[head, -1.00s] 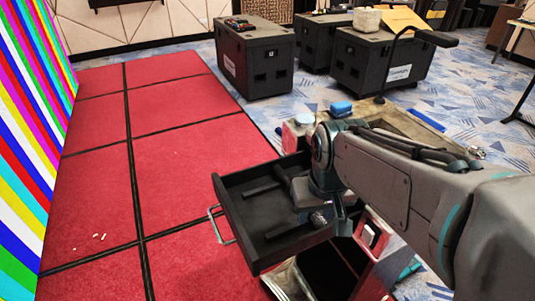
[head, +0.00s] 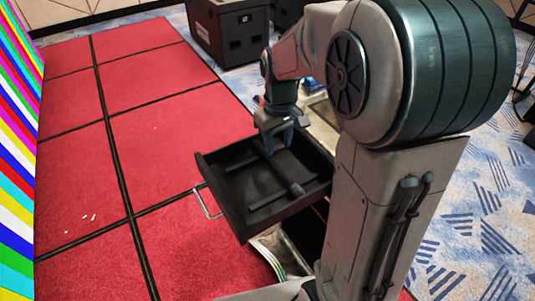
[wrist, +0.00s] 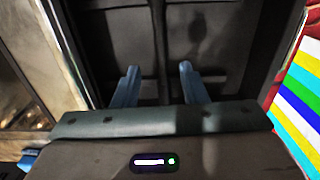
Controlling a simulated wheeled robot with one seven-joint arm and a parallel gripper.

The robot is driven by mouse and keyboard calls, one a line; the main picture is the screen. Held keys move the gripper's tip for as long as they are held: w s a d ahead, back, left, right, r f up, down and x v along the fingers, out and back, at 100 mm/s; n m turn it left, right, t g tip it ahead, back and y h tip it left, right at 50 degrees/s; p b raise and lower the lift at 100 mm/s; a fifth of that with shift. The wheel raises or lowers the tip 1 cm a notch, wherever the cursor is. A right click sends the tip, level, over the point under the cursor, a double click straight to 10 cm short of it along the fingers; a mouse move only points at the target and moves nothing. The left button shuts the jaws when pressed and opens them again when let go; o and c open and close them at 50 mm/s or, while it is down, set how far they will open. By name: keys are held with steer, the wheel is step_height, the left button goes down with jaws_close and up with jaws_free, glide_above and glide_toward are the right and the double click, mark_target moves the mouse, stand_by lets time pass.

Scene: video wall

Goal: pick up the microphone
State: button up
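A dark microphone (head: 294,188) lies in the open black drawer (head: 217,182), toward its near right side; its rounded end shows, and its handle is hard to tell from the dark bars in the drawer. My gripper (head: 277,145) hangs over the far part of the drawer, pointing down, beyond the microphone and apart from it. In the wrist view my gripper (wrist: 160,75) has its two blue fingers spread with nothing between them. Below them are the drawer floor and a thin dark bar; I cannot make out the microphone there.
The drawer has raised walls and a metal handle (head: 207,203) on its left front. A black case (head: 228,28) stands at the back.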

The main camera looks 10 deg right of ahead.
mark_target(278, 167)
step_height(278, 167, down, 8)
steer(key=shift+s+f+p, duration=0.15)
steer(key=shift+f+p, duration=0.05)
steer(key=shift+p, duration=0.35)
jaws_close()
